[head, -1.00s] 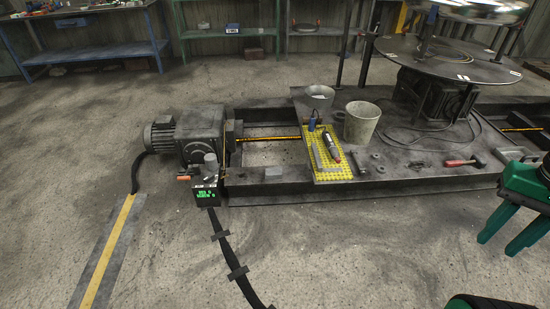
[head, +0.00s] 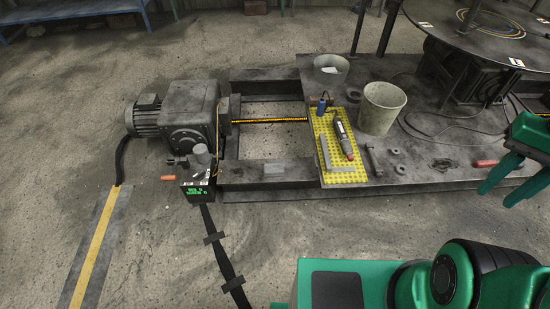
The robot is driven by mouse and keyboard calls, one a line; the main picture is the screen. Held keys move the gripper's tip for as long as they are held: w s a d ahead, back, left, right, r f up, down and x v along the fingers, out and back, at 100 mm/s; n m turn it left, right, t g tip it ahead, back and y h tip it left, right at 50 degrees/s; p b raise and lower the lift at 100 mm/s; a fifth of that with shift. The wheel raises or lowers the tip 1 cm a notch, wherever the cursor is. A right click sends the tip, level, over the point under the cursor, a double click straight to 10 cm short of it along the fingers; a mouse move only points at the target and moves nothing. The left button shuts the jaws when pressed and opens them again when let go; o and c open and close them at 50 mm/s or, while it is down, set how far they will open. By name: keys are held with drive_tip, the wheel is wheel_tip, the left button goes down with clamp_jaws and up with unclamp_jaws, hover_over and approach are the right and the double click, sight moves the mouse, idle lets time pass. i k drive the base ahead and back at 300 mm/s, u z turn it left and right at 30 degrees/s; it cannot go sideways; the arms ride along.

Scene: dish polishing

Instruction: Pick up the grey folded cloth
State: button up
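A small flat light-grey piece (head: 274,169), which looks like the folded cloth, lies on the dark front beam of the low metal frame (head: 240,180), left of the yellow mat. It is small in the head view, so its folds cannot be made out. My green gripper (head: 498,187) is at the right edge of the head view, far to the right of the grey piece. Its two fingers are apart, with nothing seen between them.
A yellow studded mat (head: 345,177) carries a dark tool (head: 344,138) and a grey angle piece. Buckets (head: 381,108) (head: 330,70) stand behind. A motor unit (head: 190,113) and a control box (head: 197,187) stand left. Front floor has a cable (head: 221,255).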

sight(276, 170)
drive_tip(key=i, duration=1.4)
drive_tip(key=u, duration=0.95)
